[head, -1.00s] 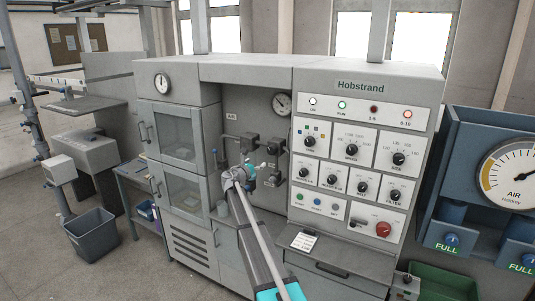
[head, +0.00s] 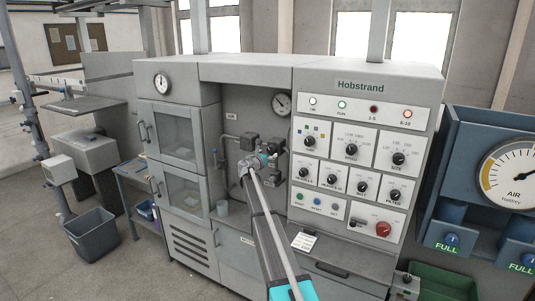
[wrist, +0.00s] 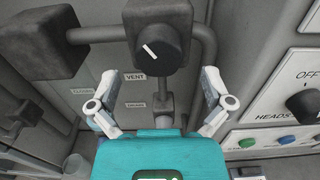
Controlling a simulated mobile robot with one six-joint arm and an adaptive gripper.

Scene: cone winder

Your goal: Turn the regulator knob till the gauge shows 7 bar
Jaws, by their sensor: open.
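A round black knob (wrist: 160,48) with a white pointer line fills the top middle of the wrist view, on a dark block in the pipework. The line slants from upper left to lower right. My gripper (wrist: 168,82) is open below the knob, a finger to each side, with nothing between them. In the head view my gripper (head: 265,158) is at the pipework in the recess and hides part of it.
Dark valve blocks and grey pipes (wrist: 95,34) surround the knob. The Hobstrand panel (head: 350,150) with its own knobs stands close on the right. Another dial (head: 162,84) is on the left cabinet, and a large AIR gauge (head: 514,173) is far right. A cup (head: 223,208) stands below.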

